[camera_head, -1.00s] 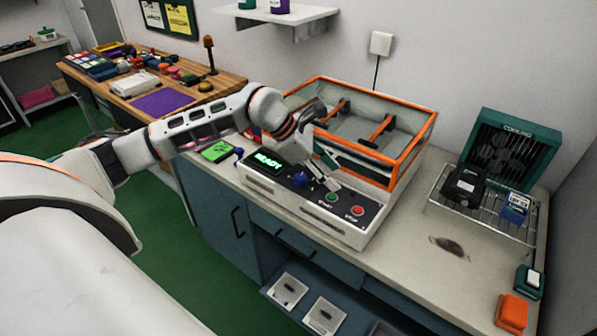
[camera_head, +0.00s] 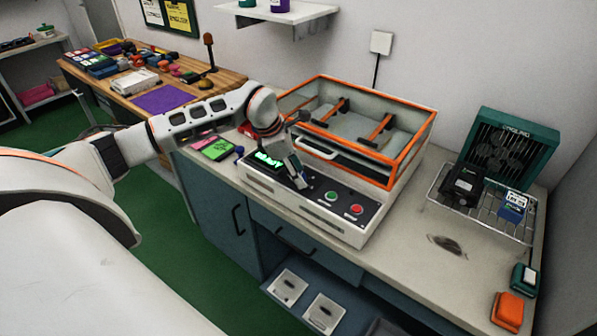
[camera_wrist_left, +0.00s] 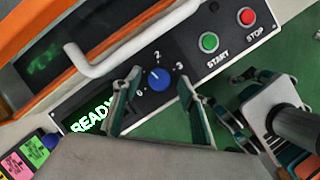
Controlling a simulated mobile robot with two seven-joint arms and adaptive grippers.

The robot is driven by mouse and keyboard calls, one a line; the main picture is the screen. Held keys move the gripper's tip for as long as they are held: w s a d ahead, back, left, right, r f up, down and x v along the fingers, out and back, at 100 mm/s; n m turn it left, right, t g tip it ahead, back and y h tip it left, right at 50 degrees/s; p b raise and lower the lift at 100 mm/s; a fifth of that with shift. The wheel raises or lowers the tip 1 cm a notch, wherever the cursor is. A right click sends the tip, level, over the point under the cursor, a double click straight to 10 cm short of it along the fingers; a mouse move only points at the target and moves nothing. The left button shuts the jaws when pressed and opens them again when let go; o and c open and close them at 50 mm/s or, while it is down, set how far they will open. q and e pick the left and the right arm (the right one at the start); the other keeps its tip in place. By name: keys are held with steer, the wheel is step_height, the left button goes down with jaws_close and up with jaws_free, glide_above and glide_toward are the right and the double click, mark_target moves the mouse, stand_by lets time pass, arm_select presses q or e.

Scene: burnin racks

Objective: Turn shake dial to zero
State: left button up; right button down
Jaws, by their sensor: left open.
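The blue shake dial (camera_wrist_left: 158,78) sits on the dark front panel, ringed by white numbers; 0, 2 and 3 can be read. Its white mark is too small to read surely. My left gripper (camera_wrist_left: 158,86) is open, with one finger on each side of the dial; I cannot tell whether they touch it. In the head view my left gripper (camera_head: 300,176) is over the panel beside the green READY display (camera_head: 268,160) and hides the dial. In the wrist view, what looks like my right gripper (camera_wrist_left: 268,103) shows in part at the lower right.
The green START button (camera_head: 331,196) and red STOP button (camera_head: 356,209) are right of the dial. A white handle (camera_wrist_left: 125,50) runs close behind the panel, on the orange-framed shaker box (camera_head: 402,165). A wire rack (camera_head: 432,205) stands further right, with free counter between.

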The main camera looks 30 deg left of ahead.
arm_select(q)
steer(key=shift+d+f, duration=0.1)
steer(key=shift+f, duration=0.2)
steer(key=c, duration=1.1)
